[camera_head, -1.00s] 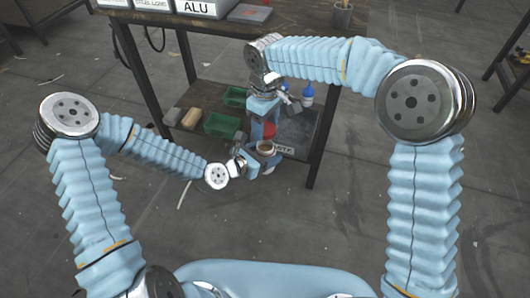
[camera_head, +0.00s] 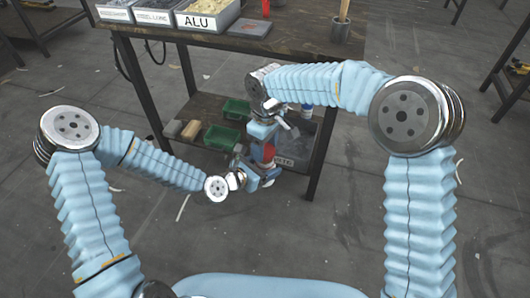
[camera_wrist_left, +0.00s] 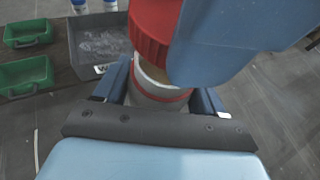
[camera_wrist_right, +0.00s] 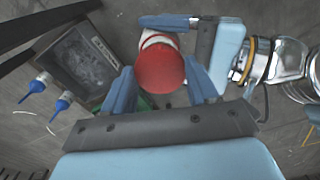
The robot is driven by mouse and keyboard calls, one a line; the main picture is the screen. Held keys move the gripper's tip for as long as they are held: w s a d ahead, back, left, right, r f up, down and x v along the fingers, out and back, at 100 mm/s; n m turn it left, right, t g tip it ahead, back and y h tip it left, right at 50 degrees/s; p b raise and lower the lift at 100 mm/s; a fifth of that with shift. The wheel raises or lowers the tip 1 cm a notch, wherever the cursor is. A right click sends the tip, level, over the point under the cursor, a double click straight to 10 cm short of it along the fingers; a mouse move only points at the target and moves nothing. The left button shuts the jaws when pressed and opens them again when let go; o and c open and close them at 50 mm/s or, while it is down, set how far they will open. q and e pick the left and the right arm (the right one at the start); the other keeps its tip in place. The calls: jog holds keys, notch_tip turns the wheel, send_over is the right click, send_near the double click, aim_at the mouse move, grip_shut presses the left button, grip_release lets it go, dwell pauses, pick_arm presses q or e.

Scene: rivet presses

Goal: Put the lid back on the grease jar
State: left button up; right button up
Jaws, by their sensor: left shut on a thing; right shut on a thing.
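The red ribbed lid (camera_wrist_left: 152,28) is over the grease jar (camera_wrist_left: 155,88) in the left wrist view, with part of the jar's open mouth showing below its edge. The jar is whitish with a red band. My left gripper (camera_wrist_left: 162,94) is shut around the jar. My right gripper (camera_wrist_right: 160,82) is shut on the lid (camera_wrist_right: 160,68), whose top faces the right wrist camera; the jar (camera_wrist_right: 150,38) shows partly behind it. In the head view the lid (camera_head: 267,152) is just above my left gripper (camera_head: 250,178). Whether lid and jar touch is unclear.
A workbench (camera_head: 300,45) with labelled bins (camera_head: 205,16) stands ahead. Its lower shelf holds green trays (camera_head: 222,137), a grey bin (camera_wrist_right: 85,60) and blue-capped bottles (camera_wrist_right: 42,80). The floor in front of the bench is open around my grippers.

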aim_at(265, 150)
jog(key=shift+f, duration=0.9)
jog(key=shift+f, duration=0.6)
